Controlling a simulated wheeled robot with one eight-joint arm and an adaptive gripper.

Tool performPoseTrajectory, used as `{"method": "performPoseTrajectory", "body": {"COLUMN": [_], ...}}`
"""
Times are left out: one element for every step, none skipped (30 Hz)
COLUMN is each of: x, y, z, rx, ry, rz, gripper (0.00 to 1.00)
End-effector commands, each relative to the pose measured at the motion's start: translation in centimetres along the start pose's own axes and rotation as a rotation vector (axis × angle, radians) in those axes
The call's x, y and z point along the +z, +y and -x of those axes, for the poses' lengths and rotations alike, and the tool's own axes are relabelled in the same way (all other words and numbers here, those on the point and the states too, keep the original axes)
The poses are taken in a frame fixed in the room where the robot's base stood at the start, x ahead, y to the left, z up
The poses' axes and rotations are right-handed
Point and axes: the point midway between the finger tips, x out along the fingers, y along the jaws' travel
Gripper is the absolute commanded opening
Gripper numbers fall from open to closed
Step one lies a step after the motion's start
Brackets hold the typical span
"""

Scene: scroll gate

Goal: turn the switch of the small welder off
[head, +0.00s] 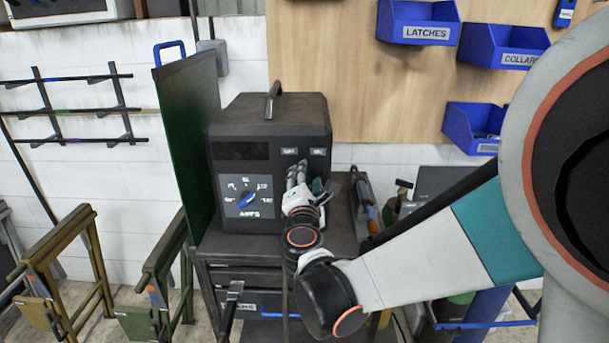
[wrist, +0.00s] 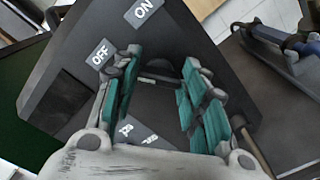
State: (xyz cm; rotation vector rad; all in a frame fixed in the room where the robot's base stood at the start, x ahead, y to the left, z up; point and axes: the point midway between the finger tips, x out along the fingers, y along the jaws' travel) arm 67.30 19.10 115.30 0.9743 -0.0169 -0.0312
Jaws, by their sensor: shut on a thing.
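The small welder (head: 270,118) is a dark box with a top handle, standing on a dark cabinet. Its front has a blue dial marked AMPS (head: 247,198) and, to the right, an OFF label (head: 289,151) and an ON label (head: 317,152). My gripper (head: 299,176) is at the right part of this front, below the labels. In the wrist view the teal-padded fingers (wrist: 160,92) stand on both sides of a dark switch part (wrist: 158,79) and are shut on it. The OFF label (wrist: 101,54) is beside the left finger. The fingers hide much of the switch, so its setting cannot be told.
A green panel (head: 187,140) stands close at the welder's left. Tools (head: 364,203) lie at its right on the cabinet. Blue bins (head: 417,22) hang on the board above right. Trestles (head: 160,270) stand at lower left.

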Motion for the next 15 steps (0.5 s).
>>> {"method": "performPoseTrajectory", "body": {"x": [-0.07,-0.07,-0.07,-0.07,-0.07,-0.07,-0.07,-0.07,-0.07,-0.07,-0.07,-0.07,-0.07,-0.07,-0.07], "y": [-0.07,-0.07,-0.06,-0.06,-0.05,-0.05,-0.05,-0.05,-0.05,-0.05,-0.05,-0.04,-0.04,-0.04,-0.05], "z": [0.09,0.10,0.10,0.10,0.10,0.10,0.10,0.10,0.11,0.11,0.11,0.11,0.11,0.11,0.12], "rx": [0.000,0.000,0.000,0.000,0.000,-0.001,-0.001,0.000,-0.001,-0.001,-0.001,-0.001,-0.001,-0.001,-0.001], "ry": [0.001,0.001,0.001,0.001,0.001,0.001,0.001,0.001,0.001,0.001,0.001,0.001,0.001,0.001,0.001], "rz": [0.021,0.033,0.050,0.060,0.069,0.081,0.087,0.093,0.101,0.105,0.108,0.112,0.113,0.115,0.116], "gripper": [0.16,0.16,0.16,0.16,0.16,0.16,0.16,0.16,0.16,0.16,0.16,0.16,0.16,0.16,0.16]}}
